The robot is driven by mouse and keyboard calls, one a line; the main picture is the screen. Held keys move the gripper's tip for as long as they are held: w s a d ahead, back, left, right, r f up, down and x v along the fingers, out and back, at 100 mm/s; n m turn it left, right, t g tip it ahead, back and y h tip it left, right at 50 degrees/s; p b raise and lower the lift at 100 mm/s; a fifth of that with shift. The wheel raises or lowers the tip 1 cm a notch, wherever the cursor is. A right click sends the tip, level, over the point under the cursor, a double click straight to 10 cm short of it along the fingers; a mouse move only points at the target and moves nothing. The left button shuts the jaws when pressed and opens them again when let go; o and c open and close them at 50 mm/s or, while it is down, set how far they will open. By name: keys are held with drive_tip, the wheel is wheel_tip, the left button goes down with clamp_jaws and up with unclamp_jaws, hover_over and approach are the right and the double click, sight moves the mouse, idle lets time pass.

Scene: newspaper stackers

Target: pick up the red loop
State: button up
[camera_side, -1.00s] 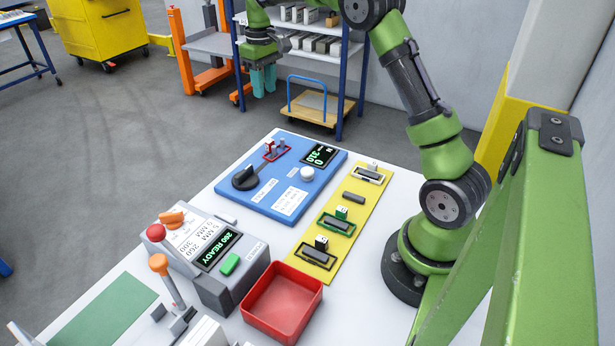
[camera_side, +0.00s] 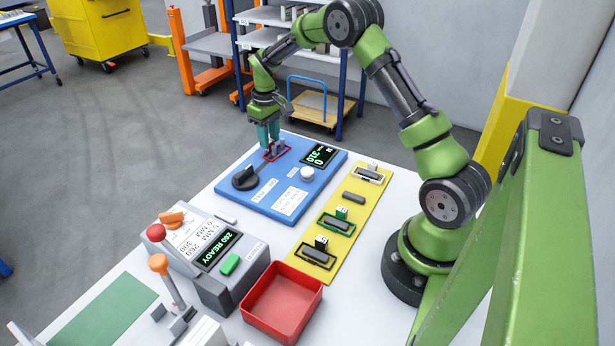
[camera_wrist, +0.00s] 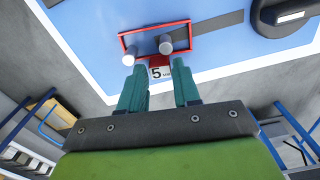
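The red loop (camera_wrist: 150,28) is a thin rectangular frame at the far edge of the blue board (camera_side: 258,196). In the wrist view it lies around two grey pegs (camera_wrist: 166,45), with a red-and-white tag marked 5 (camera_wrist: 160,72) at its near side. It also shows in the side view (camera_side: 282,155), partly hidden by my gripper.
The blue board also carries a black knob (camera_side: 245,178), a white button (camera_side: 307,174) and a display (camera_side: 319,155). A yellow strip (camera_side: 327,228) with small framed parts lies to the right. A red tray (camera_side: 262,318) and a grey control box (camera_side: 215,290) stand nearer the camera.

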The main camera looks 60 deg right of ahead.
drive_tip(key=shift+f, duration=0.4)
drive_tip(key=shift+c, duration=0.5)
clamp_jaws()
drive_tip(key=shift+r, duration=0.15)
